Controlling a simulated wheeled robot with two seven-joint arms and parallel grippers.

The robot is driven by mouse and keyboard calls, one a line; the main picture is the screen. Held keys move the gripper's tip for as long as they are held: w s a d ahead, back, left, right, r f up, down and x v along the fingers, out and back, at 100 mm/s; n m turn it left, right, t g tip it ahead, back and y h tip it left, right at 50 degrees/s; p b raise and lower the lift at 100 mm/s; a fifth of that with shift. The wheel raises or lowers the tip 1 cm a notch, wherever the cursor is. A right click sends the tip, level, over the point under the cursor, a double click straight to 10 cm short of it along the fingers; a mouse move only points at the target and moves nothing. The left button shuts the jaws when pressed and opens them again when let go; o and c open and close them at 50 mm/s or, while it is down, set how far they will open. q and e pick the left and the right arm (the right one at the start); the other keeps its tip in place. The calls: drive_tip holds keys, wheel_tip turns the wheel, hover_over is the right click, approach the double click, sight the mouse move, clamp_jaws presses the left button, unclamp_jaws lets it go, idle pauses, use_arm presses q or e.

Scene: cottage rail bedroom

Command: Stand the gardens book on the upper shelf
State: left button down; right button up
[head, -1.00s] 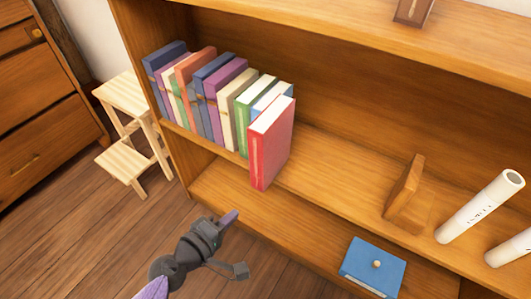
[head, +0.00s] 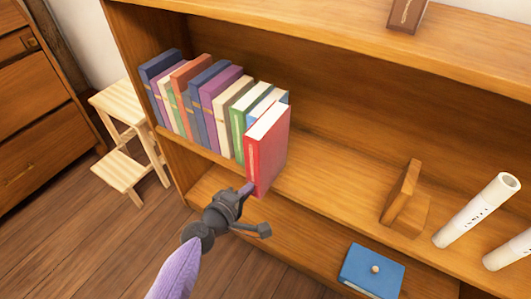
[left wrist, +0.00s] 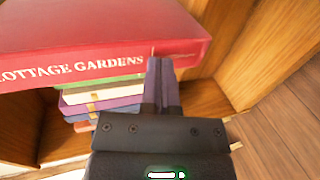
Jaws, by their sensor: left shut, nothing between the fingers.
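The red gardens book (head: 267,155) stands upright at the right end of the book row on the shelf board, its spine jutting out past its neighbours and the front edge. In the left wrist view its spine (left wrist: 90,65) reads "COTTAGE GARDENS". My left gripper (head: 248,188) is shut and empty, its fingertips at the lower part of that spine. The fingertips also show in the left wrist view (left wrist: 162,65), against or very near the spine; I cannot tell if they touch. My right gripper is out of view.
Several books (head: 205,105) stand left of the red one. A wooden bookend (head: 403,195) and white rolled papers (head: 476,212) are to the right, with bare board between. A step stool (head: 128,135) stands left.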

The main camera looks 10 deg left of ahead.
use_arm(q)
drive_tip(key=shift+w+d+b, duration=0.45)
drive_tip(key=shift+w, duration=0.8)
drive_tip(key=shift+w+d+b, duration=0.45)
drive_tip(key=shift+w, duration=0.75)
drive_tip(key=shift+w+d+b, duration=0.45)
drive_tip(key=shift+w, duration=0.8)
drive_tip(key=s+a+p, duration=0.2)
drive_tip(key=s, duration=0.5)
drive_tip(key=shift+s+a, duration=0.3)
drive_tip(key=shift+a, duration=0.05)
